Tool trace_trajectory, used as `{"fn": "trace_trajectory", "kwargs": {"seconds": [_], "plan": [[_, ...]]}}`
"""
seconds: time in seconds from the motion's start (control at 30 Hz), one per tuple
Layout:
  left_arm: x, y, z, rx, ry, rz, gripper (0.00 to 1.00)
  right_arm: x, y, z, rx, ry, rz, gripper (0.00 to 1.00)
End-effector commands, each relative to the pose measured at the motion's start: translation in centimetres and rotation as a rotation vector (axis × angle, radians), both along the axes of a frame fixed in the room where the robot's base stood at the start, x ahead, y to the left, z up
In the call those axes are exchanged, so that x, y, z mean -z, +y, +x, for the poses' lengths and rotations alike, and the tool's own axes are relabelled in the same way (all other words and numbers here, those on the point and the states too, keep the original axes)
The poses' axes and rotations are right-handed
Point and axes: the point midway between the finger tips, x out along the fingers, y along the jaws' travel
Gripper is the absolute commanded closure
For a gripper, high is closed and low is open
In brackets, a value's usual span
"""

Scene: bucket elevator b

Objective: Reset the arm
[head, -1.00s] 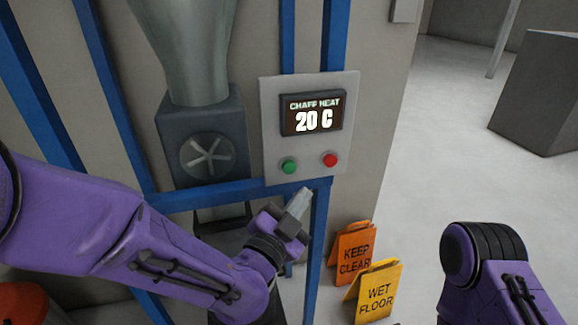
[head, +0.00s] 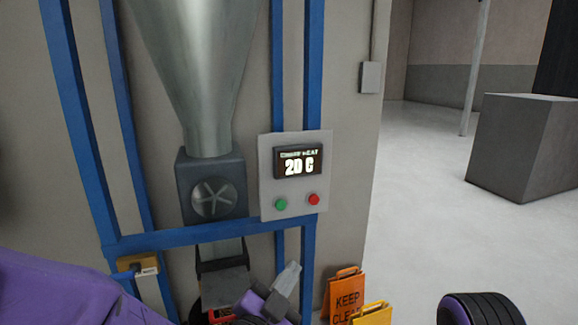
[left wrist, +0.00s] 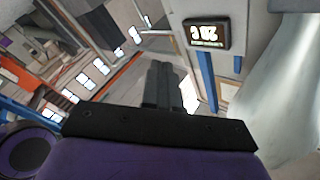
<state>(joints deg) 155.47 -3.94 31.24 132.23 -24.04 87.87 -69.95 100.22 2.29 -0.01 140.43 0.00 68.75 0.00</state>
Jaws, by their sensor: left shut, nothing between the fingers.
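My left gripper (head: 290,272) is at the bottom middle of the head view, below the control panel (head: 267,175) and apart from it. Its grey fingers are together and empty. In the left wrist view the shut fingers (left wrist: 161,84) point away from the camera, with nothing between them. My left arm's purple links run along the bottom left of the head view. Only a dark rounded joint of my right arm shows at the bottom right; its gripper is out of view.
The panel's display (head: 298,162) reads 20 C above a green button (head: 281,204) and a red button (head: 314,199). Blue frame posts and a metal hopper (head: 205,75) stand left. An orange sign (head: 346,293) and a yellow sign (head: 373,314) stand right of my gripper.

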Motion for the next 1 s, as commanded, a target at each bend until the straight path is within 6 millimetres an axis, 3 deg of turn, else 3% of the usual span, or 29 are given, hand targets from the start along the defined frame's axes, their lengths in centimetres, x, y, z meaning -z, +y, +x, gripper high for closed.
{"fn": "trace_trajectory", "kwargs": {"seconds": [0.27, 0.37, 0.47, 0.67, 0.77, 0.87, 1.0], "plan": [[1.1, 0.3, 0.2, 0.013, 0.145, -0.177, 1.00, 0.0, 0.0, 0.1, 0.000, -0.002, 0.000, 1.00], [2.2, 1.6, 0.7, -0.016, 0.229, -0.265, 1.00, 0.0, 0.0, 0.1, 0.000, -0.002, 0.000, 1.00], [4.9, 4.0, 1.2, -0.079, 0.350, -0.373, 1.00, 0.0, 0.0, 0.1, 0.000, -0.002, 0.000, 1.00], [13.0, 9.6, 0.8, -0.269, 0.610, -0.575, 1.00, 0.0, 0.0, 0.1, -0.001, -0.002, 0.000, 1.00], [18.8, 13.4, -0.9, -0.421, 0.759, -0.679, 1.00, 0.0, 0.0, 0.1, 0.000, -0.002, 0.000, 1.00], [25.7, 18.0, -4.6, -0.627, 0.917, -0.772, 1.00, 0.0, 0.0, 0.1, 0.000, -0.002, 0.000, 1.00], [33.9, 24.0, -12.4, -0.930, 1.087, -0.811, 1.00, 0.0, 0.0, 0.1, 0.000, -0.002, 0.000, 1.00]]}}
